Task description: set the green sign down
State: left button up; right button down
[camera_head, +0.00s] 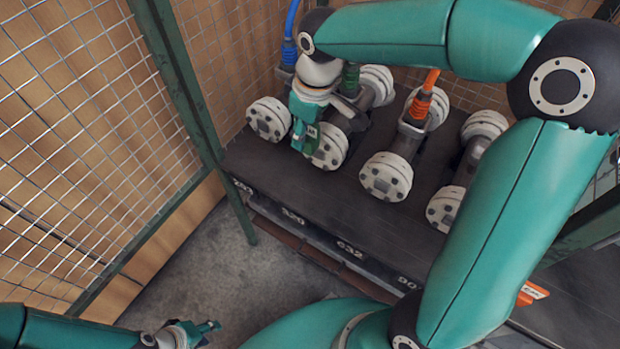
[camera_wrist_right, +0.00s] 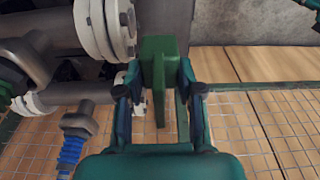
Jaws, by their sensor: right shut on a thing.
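My right gripper (camera_head: 304,138) reaches down from the wrist in the head view, in front of the pipe flanges at the left end of the dark shelf. It is shut on the green sign (camera_wrist_right: 158,72), which stands between its fingers in the right wrist view as a plain dark-green block. In the head view a small green patch with a white mark, likely the sign (camera_head: 312,131), shows at the fingertips beside a white flange. I cannot tell whether it touches anything below. My left gripper (camera_head: 207,330) is low at the bottom left, away from the shelf; its opening is unclear.
Several grey pipes with white bolted flanges (camera_head: 386,177) stand on the dark shelf (camera_head: 290,190), which has numbers on its front edge. Blue (camera_head: 290,35) and orange (camera_head: 429,83) hoses rise from them. Wire mesh (camera_head: 90,110) and a green post (camera_head: 190,85) border the left side.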

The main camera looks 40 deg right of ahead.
notch_tip(320, 180, down, 16)
jog(key=b, duration=0.3)
jog(key=shift+r, duration=0.1)
jog(key=c, duration=1.2)
grip_release()
jog(key=shift+o, duration=0.9)
